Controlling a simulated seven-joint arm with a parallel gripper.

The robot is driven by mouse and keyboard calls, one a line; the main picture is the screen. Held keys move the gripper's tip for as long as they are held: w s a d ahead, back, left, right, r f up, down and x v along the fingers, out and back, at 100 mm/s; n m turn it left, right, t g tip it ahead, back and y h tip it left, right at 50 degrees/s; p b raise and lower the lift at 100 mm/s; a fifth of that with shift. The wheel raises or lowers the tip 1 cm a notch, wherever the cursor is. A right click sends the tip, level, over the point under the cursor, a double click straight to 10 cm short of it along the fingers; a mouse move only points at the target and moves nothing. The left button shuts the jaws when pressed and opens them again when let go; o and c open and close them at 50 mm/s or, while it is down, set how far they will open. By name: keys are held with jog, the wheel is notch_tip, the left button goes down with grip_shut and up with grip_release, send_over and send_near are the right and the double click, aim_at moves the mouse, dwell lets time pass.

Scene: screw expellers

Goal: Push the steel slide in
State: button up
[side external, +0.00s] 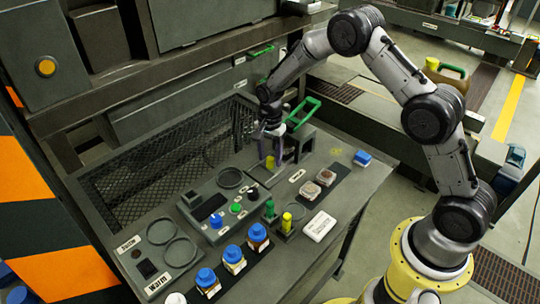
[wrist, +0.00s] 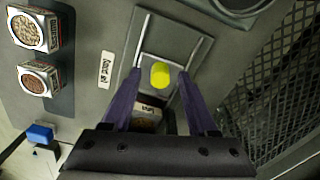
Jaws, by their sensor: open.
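My gripper (wrist: 160,73) is open, with its two purple fingers spread on either side of a yellow knob (wrist: 160,75). I cannot tell whether either finger touches it. The knob stands at a grey metal plate between two rails, which looks like the steel slide (wrist: 168,48). In the side external view my gripper (side external: 275,152) points down at the back of the bench, beside the yellow knob (side external: 270,162). The slide itself is too small and partly hidden there to tell its position.
A green handle (side external: 303,113) stands just behind my gripper. A mesh screen (side external: 150,165) runs along the bench's back left. Two small sample boxes (side external: 326,177) and a blue block (side external: 362,157) lie to the right. Several blue-capped jars stand along the front.

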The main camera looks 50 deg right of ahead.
grip_shut()
dwell(1.4)
